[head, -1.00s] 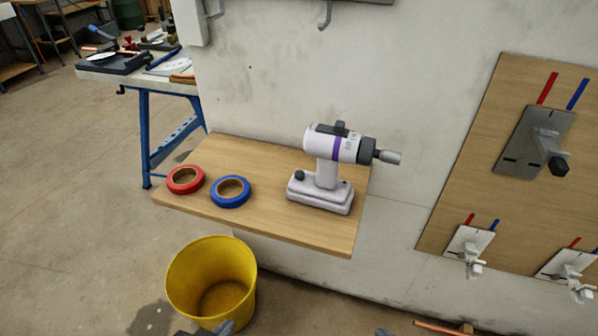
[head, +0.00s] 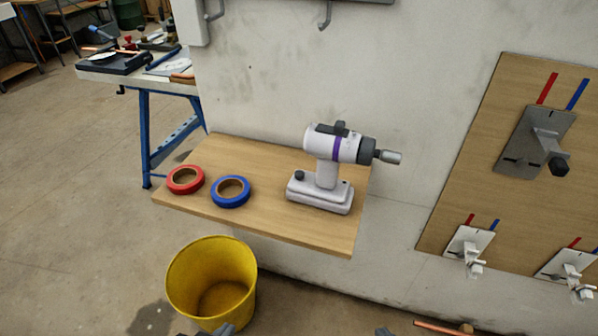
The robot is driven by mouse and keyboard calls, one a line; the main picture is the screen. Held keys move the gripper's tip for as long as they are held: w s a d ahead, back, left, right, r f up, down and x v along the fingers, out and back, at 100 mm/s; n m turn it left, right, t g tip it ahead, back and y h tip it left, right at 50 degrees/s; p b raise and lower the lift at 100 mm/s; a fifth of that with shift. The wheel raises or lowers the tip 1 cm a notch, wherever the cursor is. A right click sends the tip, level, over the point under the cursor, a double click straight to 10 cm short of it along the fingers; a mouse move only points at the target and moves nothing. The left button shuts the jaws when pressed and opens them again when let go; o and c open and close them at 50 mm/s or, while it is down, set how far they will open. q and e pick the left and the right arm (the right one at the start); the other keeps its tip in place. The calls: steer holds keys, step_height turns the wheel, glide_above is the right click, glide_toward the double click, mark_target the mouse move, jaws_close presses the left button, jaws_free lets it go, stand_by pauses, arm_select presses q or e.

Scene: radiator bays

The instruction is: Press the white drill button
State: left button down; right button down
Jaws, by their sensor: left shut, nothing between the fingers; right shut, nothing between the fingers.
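The white drill (head: 327,172) stands upright on the wooden shelf (head: 260,152), with a purple band and a grey chuck pointing right. A small dark knob (head: 300,175) sits on the left of its base. A black piece (head: 341,127) sits on top of its body. I cannot tell which of these is the button. Only the tip of my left gripper (head: 222,330) shows at the bottom edge, in front of the yellow bucket. Only a bit of my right gripper (head: 383,331) shows at the bottom edge, below the shelf. Both are shut, empty and well apart from the drill.
A red tape roll (head: 185,180) and a blue tape roll (head: 230,191) lie left of the drill. The yellow bucket (head: 212,275) stands on the floor below the shelf. A wooden board (head: 470,200) with valve plates hangs on the right wall. A workbench (head: 150,80) stands behind left.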

arm_select(q)
steer(key=shift+w+r, duration=0.15)
steer(key=shift+w, duration=0.15)
stand_by(0.5)
steer(key=shift+s+f, duration=0.2)
steer(key=shift+s, duration=0.1)
stand_by(0.6)
steer(key=shift+w+r, duration=0.15)
steer(key=shift+w, duration=0.05)
stand_by(0.5)
